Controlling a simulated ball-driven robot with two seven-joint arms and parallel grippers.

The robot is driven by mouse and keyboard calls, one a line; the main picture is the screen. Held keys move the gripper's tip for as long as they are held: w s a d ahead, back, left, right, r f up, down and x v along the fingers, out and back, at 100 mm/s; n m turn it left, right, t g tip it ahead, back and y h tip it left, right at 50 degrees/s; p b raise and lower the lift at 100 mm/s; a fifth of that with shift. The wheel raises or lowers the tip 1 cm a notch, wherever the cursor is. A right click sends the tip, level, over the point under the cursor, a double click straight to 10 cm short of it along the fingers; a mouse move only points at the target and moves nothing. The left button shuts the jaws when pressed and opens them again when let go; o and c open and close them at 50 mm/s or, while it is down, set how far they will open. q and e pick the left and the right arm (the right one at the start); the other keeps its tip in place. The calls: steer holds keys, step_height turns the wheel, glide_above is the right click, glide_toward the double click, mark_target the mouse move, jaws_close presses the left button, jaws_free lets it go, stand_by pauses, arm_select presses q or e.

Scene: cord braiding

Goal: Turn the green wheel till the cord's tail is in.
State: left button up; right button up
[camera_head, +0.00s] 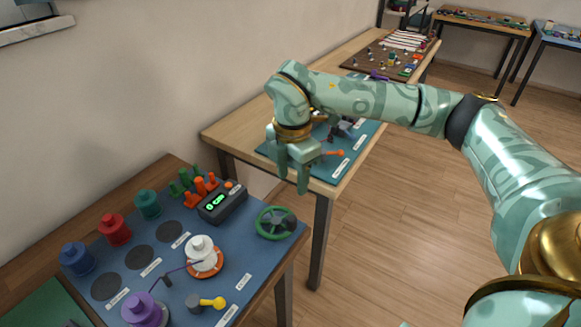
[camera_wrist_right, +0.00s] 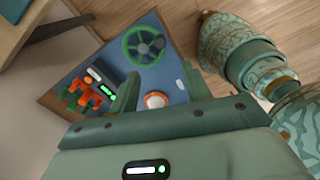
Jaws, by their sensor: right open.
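The green wheel (camera_head: 260,222) lies at the right end of the blue mat on the near table, with a dark hub. It also shows in the right wrist view (camera_wrist_right: 128,47), beyond the fingers. My right gripper (camera_head: 292,182) is open and empty, in the air above and apart from the wheel, fingers pointing down. Its fingers also show in the wrist view (camera_wrist_right: 160,84). A thin purple cord (camera_head: 178,269) runs from the purple spool (camera_head: 145,312) to the white piece on an orange base (camera_head: 201,254). I cannot make out the cord's tail. My left gripper is not in view.
A black box with a green display (camera_head: 222,204) stands left of the wheel, with orange and green pegs (camera_head: 199,191) behind. Blue (camera_head: 77,259), red (camera_head: 115,230) and teal (camera_head: 148,204) spools stand along the back. A yellow-knobbed crank (camera_head: 212,303) lies in front. Another table stands behind.

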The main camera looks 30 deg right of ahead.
mark_target(292, 218)
step_height(292, 218, down, 13)
steer(key=b, duration=0.3)
steer(key=shift+f, duration=0.2)
jaws_close()
